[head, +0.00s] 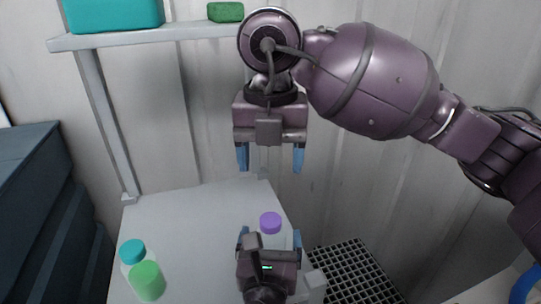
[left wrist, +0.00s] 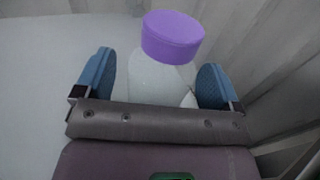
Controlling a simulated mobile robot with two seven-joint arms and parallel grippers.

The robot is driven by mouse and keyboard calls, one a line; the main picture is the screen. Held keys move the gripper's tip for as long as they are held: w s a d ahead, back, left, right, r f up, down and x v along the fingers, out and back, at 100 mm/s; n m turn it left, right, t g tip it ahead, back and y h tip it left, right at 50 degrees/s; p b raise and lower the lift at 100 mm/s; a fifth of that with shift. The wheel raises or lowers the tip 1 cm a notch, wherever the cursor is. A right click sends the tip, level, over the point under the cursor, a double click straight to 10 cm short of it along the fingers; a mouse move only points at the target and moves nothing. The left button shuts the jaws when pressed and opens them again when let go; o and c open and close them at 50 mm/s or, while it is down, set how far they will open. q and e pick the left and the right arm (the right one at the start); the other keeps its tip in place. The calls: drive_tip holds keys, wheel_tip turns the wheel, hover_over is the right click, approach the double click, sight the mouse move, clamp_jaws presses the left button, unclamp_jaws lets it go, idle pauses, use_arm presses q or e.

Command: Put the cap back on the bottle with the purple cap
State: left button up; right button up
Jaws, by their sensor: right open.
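The pale bottle (head: 273,241) stands upright near the right edge of the white table (head: 190,230). Its purple cap (head: 270,222) sits on top of it; I cannot tell whether it is fully seated. The left wrist view also shows the bottle (left wrist: 155,82) with the purple cap (left wrist: 172,37) on it. My left gripper (head: 270,235) is open, with its blue fingers on either side of the bottle. A gap shows beside the left finger; the right one looks close to the bottle. My right gripper (head: 270,166) is open and empty, pointing down above the cap.
A shelf (head: 150,37) above holds a teal box (head: 112,14) and a green block (head: 226,12). A dark grate (head: 352,272) lies right of the table. The table's middle is clear.

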use_arm(q)
drive_tip(key=s, duration=1)
drive_tip(key=shift+s+a+p, duration=0.4)
drive_tip(key=shift+a, duration=0.05)
use_arm(e)
drive_tip(key=shift+s+r, duration=0.25)
drive_tip(key=shift+r, duration=0.8)
